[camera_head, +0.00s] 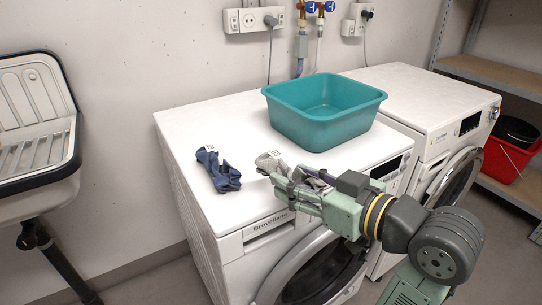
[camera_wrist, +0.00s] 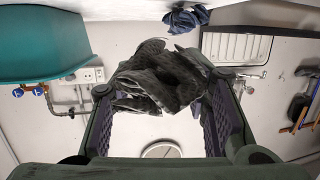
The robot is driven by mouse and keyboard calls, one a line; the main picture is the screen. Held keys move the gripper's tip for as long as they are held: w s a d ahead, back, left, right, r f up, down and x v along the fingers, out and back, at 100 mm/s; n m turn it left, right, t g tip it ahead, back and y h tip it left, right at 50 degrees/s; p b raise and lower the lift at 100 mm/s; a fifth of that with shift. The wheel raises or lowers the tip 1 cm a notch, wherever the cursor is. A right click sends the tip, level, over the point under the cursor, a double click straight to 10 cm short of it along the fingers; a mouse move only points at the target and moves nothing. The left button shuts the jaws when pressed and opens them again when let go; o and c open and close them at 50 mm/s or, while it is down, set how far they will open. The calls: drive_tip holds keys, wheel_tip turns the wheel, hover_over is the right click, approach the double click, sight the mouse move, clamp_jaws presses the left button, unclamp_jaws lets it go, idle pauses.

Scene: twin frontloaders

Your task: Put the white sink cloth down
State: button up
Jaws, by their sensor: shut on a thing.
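The crumpled cloth (camera_head: 268,160) looks pale grey in the head view, with a small light tag. In the wrist view the cloth (camera_wrist: 160,75) looks dark grey, bunched between the two fingers. My gripper (camera_head: 281,175) is shut on it over the front part of the left washing machine's white top (camera_head: 215,120). Part of the cloth is hidden by the fingers. I cannot tell whether its underside touches the machine top. A dark blue cloth (camera_head: 218,170) lies on the same top, just left of my gripper and apart from it.
A teal tub (camera_head: 330,130) stands behind my gripper on the left machine. A sink (camera_head: 40,125) hangs at the far left. A second washer (camera_head: 425,95), a metal shelf (camera_head: 500,75) and a red bucket (camera_head: 505,160) are at the right.

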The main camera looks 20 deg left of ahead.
drive_tip(key=w+a, duration=0.2)
drive_tip(key=w, duration=0.1)
drive_tip(key=w+a+p, duration=0.1)
drive_tip(key=w+a, duration=0.2)
drive_tip(key=w, duration=0.1)
drive_tip(key=w+a+f+p, duration=0.1)
drive_tip(key=w+a, duration=0.2)
drive_tip(key=w, duration=0.1)
drive_tip(key=shift+w+a+f+p, duration=0.15)
drive_tip(key=shift+w+f+p, duration=0.1)
drive_tip(key=shift+f, duration=0.4)
drive_tip(key=shift+w+a+f+p, duration=0.1)
drive_tip(key=shift+w+f+p, duration=0.15)
drive_tip(key=shift+f, duration=0.8)
drive_tip(key=shift+f, duration=0.35)
drive_tip(key=o, duration=1.3)
drive_tip(key=shift+c, duration=0.2)
drive_tip(key=shift+r, duration=0.2)
